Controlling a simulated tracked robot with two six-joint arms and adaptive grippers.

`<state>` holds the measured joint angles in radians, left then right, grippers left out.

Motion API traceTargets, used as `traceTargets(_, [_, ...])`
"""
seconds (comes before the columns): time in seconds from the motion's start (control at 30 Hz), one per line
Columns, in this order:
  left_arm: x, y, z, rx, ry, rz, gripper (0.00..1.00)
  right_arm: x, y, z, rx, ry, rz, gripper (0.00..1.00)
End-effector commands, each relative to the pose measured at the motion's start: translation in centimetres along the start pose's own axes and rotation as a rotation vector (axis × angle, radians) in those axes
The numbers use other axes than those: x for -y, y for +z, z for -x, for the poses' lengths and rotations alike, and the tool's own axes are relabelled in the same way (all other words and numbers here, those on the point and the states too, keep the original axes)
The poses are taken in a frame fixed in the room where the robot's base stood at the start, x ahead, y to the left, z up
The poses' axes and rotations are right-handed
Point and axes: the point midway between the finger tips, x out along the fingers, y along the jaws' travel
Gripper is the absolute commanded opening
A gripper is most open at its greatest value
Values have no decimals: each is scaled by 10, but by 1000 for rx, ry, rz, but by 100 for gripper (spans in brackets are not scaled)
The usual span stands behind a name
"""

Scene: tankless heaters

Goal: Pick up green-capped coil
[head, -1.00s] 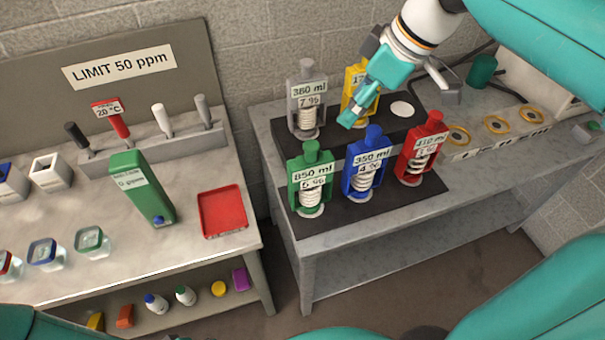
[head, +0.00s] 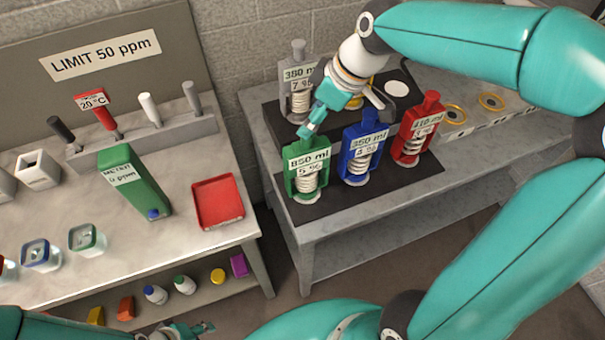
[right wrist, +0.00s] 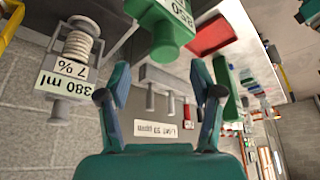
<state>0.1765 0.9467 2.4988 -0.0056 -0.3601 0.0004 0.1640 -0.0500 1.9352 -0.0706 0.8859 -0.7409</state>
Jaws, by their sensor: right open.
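The green-capped coil (head: 307,178) stands upright in its green frame, labelled 850 ml and 5 %, at the front left of the dark mat. My right gripper (head: 310,127) is just above and behind its cap, open and empty. In the right wrist view the green cap (right wrist: 166,44) lies ahead, roughly between the spread fingers (right wrist: 160,88), with no contact visible. My left gripper (head: 200,329) only partly shows at the bottom edge, and its jaws are too small to read.
The blue coil (head: 362,155) and red coil (head: 414,138) stand to the right in the same row. The grey coil (head: 299,85) stands behind; the yellow one is mostly hidden by my right arm. A red tray (head: 218,203) lies on the left bench.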

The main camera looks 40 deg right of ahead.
Motion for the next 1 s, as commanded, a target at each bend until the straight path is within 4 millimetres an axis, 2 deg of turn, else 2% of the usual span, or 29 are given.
traceTargets(0.4, [-4, 0, 10, 0, 0, 0, 40, 4, 8, -47, 3, -2, -1, 65])
traceTargets(0.7, [-4, 0, 10, 0, 0, 0, 40, 4, 8, -52, 0, 0, 0, 64])
traceTargets(1.0, [-4, 0, 10, 0, 0, 0, 40, 4, 8, -51, 0, 0, 0, 14])
